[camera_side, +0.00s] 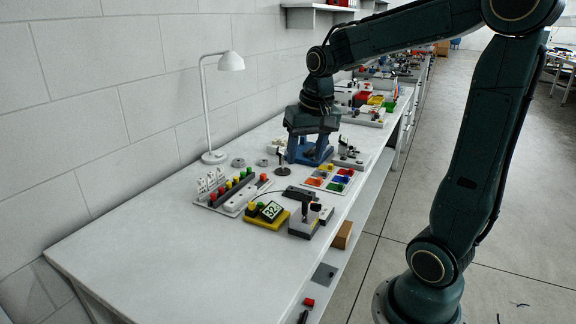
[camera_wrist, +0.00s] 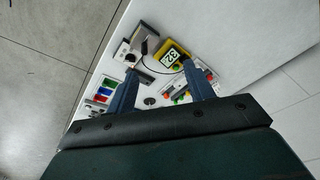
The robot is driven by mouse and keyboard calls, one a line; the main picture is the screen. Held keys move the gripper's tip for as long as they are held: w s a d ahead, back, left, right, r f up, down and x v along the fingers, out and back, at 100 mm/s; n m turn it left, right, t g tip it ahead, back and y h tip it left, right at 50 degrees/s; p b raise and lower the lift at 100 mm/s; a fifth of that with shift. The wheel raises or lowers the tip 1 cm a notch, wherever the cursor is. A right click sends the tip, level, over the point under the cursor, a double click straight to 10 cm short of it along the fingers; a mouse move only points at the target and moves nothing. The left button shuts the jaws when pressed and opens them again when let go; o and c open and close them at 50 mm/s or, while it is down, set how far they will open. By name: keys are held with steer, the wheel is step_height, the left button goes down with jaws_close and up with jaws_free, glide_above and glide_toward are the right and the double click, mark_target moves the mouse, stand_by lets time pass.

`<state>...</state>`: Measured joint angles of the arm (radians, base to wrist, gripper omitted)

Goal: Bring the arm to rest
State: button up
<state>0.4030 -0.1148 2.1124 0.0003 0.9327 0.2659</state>
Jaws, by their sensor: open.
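My gripper (camera_side: 308,157) hangs pointing down over the middle of the white workbench (camera_side: 180,255) in the side view. Its two blue fingers are spread apart, and I see nothing held between them. In the wrist view the open fingers of my gripper (camera_wrist: 160,68) reach toward the bench. A yellow device with a "82" display (camera_wrist: 171,55) shows near the right fingertip. The height of the fingertips above the bench is hard to tell.
The yellow display device (camera_side: 268,214), a grey block with a black top (camera_side: 305,222), a tray of coloured blocks (camera_side: 331,179) and a strip of coloured knobs (camera_side: 233,192) stand around my gripper. A white lamp (camera_side: 207,110) stands by the wall. The bench's near end is clear.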

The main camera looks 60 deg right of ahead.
steer(key=s+a+r+n+t+y, duration=0.1)
steer(key=s+a+n+t, duration=0.2)
steer(key=s+a+n, duration=0.4)
steer(key=s+a, duration=0.5)
steer(key=shift+a+r+n, duration=0.25)
steer(key=shift+a+n, duration=0.05)
steer(key=shift+a, duration=0.1)
